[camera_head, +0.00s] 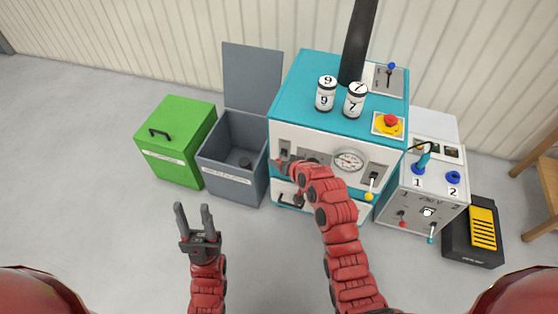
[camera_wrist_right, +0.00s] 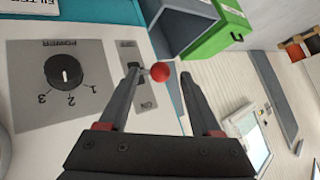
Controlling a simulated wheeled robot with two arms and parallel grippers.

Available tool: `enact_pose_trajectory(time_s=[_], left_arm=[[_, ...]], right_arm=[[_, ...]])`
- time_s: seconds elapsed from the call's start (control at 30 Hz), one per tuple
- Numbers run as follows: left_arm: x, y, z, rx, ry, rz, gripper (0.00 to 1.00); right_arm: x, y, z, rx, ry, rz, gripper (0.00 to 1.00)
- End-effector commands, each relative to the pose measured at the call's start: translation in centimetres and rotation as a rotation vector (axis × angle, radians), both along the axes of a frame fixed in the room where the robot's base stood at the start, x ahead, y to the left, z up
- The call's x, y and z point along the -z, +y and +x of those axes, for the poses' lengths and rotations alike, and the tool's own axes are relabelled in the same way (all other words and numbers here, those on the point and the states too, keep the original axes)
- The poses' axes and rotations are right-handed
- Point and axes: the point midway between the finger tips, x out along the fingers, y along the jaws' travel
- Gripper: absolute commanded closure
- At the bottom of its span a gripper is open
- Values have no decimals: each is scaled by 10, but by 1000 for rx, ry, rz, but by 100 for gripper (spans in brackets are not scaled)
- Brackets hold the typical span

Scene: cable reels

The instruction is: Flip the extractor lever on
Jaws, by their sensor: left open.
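In the right wrist view a lever with a red ball knob (camera_wrist_right: 161,72) sticks out of a small grey plate (camera_wrist_right: 138,82) marked OFF and ON. No extractor label is readable there. My right gripper (camera_wrist_right: 160,76) is open, its fingers on either side of the knob; contact cannot be told. A blue-knobbed lever (camera_head: 391,67) stands on the machine's top. My left gripper (camera_head: 194,211) is open and empty above the floor.
A POWER dial (camera_wrist_right: 66,73) is beside the lever. A yellow-knobbed lever (camera_head: 370,194) is on the machine's front right. A grey open bin (camera_head: 227,181) and a green box (camera_head: 178,141) stand left. A white control box (camera_head: 421,213) stands right. The floor in front is clear.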

Motion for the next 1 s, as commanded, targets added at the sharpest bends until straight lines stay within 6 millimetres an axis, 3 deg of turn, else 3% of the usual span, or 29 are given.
enact_pose_trajectory(time_s=[0.6,1.0], left_arm=[[-12,0,0,0,0,0,55],[-13,0,0,0,0,0,55]], right_arm=[[-81,-48,-81,5,-11,2,35],[-94,-56,-94,3,-11,0,35]])
